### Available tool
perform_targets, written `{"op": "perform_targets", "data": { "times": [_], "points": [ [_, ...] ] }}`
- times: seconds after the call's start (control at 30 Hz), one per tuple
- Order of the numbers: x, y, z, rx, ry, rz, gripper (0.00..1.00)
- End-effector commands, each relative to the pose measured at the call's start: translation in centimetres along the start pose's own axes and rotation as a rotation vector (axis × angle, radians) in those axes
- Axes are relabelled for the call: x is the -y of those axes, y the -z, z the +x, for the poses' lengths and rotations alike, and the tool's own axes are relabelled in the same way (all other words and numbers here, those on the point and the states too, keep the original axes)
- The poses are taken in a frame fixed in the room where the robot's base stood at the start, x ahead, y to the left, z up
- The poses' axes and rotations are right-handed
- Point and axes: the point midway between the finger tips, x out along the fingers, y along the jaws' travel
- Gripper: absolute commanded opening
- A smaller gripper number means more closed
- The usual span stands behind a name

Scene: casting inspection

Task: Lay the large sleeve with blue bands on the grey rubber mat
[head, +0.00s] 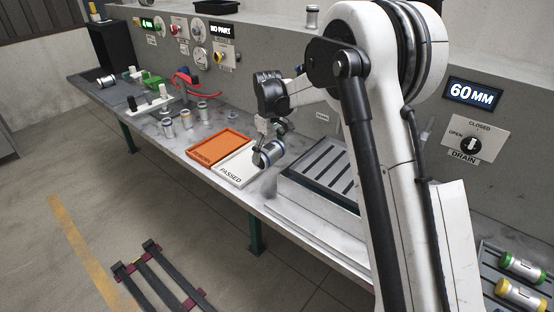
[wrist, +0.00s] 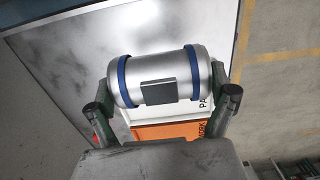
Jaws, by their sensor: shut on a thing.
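The large silver sleeve with blue bands (head: 268,153) is held above the bench near the white tray marked PASSED. In the wrist view the sleeve (wrist: 155,66) lies crosswise, with a blue band near each end and a dark square patch on its side. My gripper (wrist: 163,80) is shut on it, one finger at each end. In the head view my gripper (head: 266,137) is above the sleeve. A dark grey flat area (head: 112,97) lies at the far left of the bench; I cannot tell surely whether it is the rubber mat.
The white PASSED tray (head: 245,165) and an orange tray (head: 219,146) lie beside the sleeve. A slotted grey box (head: 320,192) stands to the right. Several small sleeves (head: 186,121) and a green fixture (head: 151,80) are farther left. Banded sleeves (head: 522,267) lie at bottom right.

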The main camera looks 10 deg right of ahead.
Motion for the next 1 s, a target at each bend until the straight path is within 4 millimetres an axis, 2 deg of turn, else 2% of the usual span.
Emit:
{"op": "perform_targets", "data": {
  "times": [0.03,0.2,0.33,0.57,0.83,1.0],
  "points": [
    [-1.1,-0.1,0.5,0.000,0.000,0.003,0.35],
    [-3.6,-0.5,2.1,0.000,0.000,0.002,0.35],
    [-4.8,-0.6,2.8,0.000,0.000,0.000,0.35],
    [-5.2,-0.6,3.7,0.000,0.000,0.000,0.35],
    [-5.2,-0.6,6.8,0.000,0.000,0.000,0.35],
    [-5.2,-0.6,7.1,0.000,0.000,0.000,0.35]
  ]
}}
